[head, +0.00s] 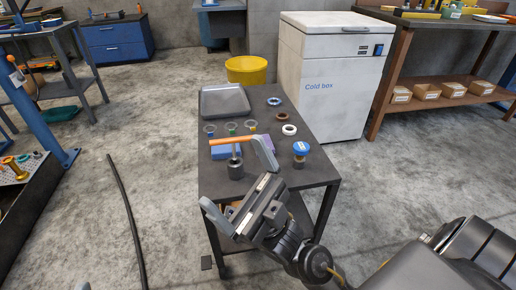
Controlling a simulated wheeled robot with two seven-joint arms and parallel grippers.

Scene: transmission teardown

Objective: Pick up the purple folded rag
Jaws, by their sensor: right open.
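My left gripper is not in view.
The cart (318,170) also holds a grey tray (224,102), small cups, rings (289,130), a blue-capped jar (301,149), an orange-handled tool (228,141) and a dark cylinder (236,170). A yellow bucket (246,70) and a white cold box (325,85) stand behind.

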